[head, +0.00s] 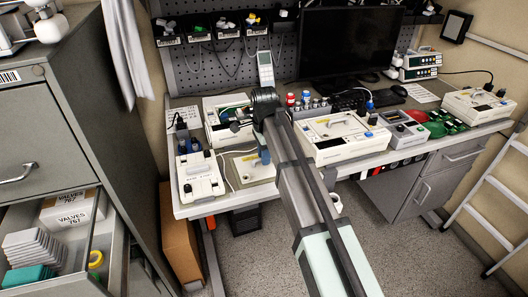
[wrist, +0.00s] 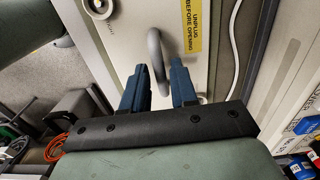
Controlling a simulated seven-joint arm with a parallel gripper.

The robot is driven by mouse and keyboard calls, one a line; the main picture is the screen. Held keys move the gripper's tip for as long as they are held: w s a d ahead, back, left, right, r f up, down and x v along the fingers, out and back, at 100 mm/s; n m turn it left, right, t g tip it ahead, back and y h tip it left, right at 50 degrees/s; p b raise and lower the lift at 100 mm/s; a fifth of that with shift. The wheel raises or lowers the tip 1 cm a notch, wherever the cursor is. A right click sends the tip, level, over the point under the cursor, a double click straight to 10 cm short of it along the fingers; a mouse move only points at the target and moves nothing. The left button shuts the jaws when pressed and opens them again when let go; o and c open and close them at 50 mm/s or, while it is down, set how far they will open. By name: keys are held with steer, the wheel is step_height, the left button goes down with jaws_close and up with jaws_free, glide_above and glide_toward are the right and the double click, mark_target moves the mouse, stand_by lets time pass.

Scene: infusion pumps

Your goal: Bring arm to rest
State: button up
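My arm (head: 315,215) reaches from the bottom of the head view over the bench. My gripper (wrist: 158,78) shows two dark blue fingers in the wrist view, set apart. A grey curved handle (wrist: 156,50) lies between the fingers in that view, with gaps visible at its sides; I cannot tell whether it touches either finger. The handle is on a pale panel (wrist: 115,45) with a yellow "unplug before opening" label (wrist: 195,25). In the head view the panel (head: 240,172) lies near the bench's front edge, partly hidden by my arm.
A white pump unit (head: 200,178) stands left of the panel, and a larger closed pump (head: 345,140) stands to the right. An open pump case (head: 218,112) is behind. A monitor (head: 350,45) stands at the back. An open drawer (head: 95,250) juts out at left. Floor (head: 400,250) is clear at right.

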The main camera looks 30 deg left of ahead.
jaws_close()
steer(key=s+d+r+n, duration=0.3)
steer(key=d+n, duration=0.1)
steer(key=d, duration=0.6)
steer(key=s+d+r+n, duration=0.2)
steer(key=d+n, duration=0.3)
steer(key=d, duration=0.5)
steer(key=w+d+f, duration=0.3)
steer(key=d, duration=0.6)
steer(key=w+d+f, duration=0.3)
steer(key=w+d, duration=0.1)
steer(key=d, duration=0.6)
steer(key=w+d+f, duration=0.3)
steer(key=w+d, duration=0.1)
steer(key=d, duration=0.6)
steer(key=shift+f, duration=0.4)
steer(key=shift+w, duration=0.1)
